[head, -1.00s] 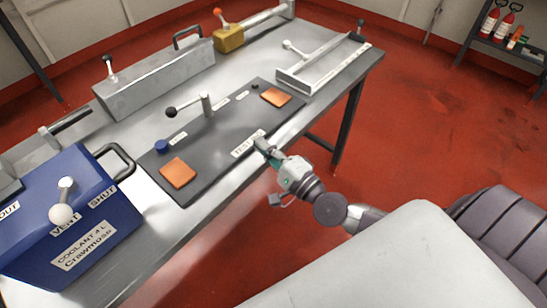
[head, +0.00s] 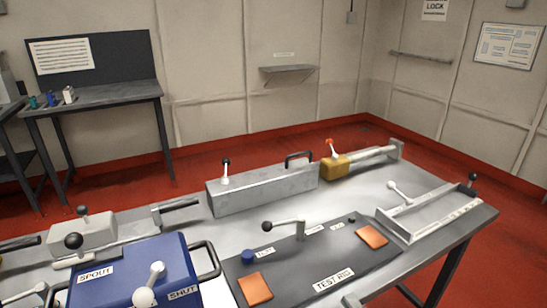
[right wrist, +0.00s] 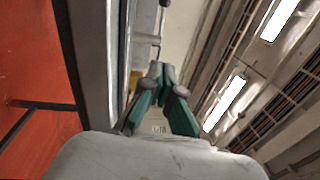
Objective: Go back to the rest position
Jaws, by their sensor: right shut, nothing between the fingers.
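My right gripper (right wrist: 160,72) shows in the right wrist view with its two dark green fingers together at the tips and nothing between them. My left gripper is in neither view.
The metal bench (head: 450,232) carries the dark test rig panel (head: 300,268), a blue box (head: 135,272) with levers, a long grey box (head: 262,190), a yellow block (head: 336,167) and an open metal frame (head: 432,220). Red floor lies beyond. A side table (head: 95,102) stands at the back left.

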